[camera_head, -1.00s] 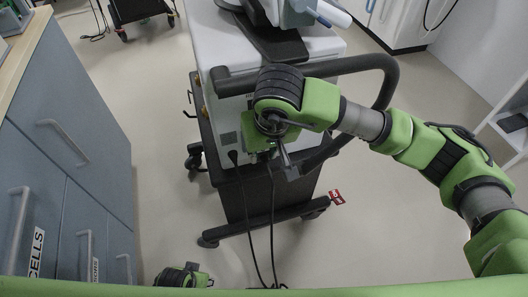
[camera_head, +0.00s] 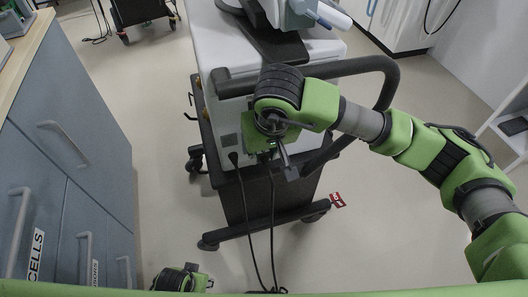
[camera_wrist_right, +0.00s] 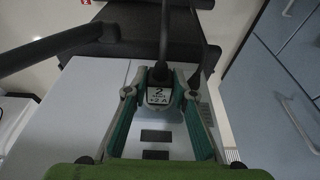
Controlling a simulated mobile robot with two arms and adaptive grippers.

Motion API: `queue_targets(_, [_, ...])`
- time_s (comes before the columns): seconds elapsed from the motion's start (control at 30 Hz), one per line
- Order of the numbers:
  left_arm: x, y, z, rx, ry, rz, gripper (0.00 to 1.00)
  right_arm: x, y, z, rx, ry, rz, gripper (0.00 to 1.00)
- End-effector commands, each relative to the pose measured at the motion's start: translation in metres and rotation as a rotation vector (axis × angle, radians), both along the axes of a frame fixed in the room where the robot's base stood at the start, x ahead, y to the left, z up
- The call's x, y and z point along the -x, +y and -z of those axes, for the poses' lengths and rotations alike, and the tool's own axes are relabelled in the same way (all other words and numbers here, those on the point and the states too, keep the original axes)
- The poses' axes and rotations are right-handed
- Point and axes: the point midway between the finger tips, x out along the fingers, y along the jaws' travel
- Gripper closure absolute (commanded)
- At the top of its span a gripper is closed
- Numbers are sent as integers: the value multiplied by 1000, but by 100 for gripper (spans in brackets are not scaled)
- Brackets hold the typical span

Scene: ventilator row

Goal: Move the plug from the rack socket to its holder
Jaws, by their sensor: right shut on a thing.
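My right gripper (camera_head: 265,153) is at the lower front of the white cart, its fingers partly hidden by my own wrist. In the right wrist view, its two teal-edged fingers (camera_wrist_right: 160,92) are shut on a dark plug (camera_wrist_right: 161,74) with a cable running up and away. The holder is not identifiable.
A second plug (camera_head: 233,157) is on the cart front, left of my gripper. Two black cables hang to the floor. The cart's black handle (camera_head: 350,66) curves around my wrist.

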Motion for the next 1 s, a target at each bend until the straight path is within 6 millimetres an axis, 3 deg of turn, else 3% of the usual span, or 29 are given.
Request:
queue_targets(0.27, [4,1,3,-1,8,0,60,-5,0,-3,-6,-14,6,100])
queue_targets(0.3, [4,1,4,-2,9,0,60,-5,0,-3,-6,-14,6,73])
queue_targets(0.37, [4,1,4,-2,10,0,60,-5,0,-3,-6,-13,6,58])
queue_targets(0.7, [3,0,2,0,6,1,60,-2,0,-2,-2,-7,3,56])
queue_targets(0.87, [3,0,2,0,5,1,60,-2,-1,-13,-3,-11,3,56])
queue_targets(1.0, [2,0,2,0,5,1,60,20,-7,-13,-1,-9,-1,56])
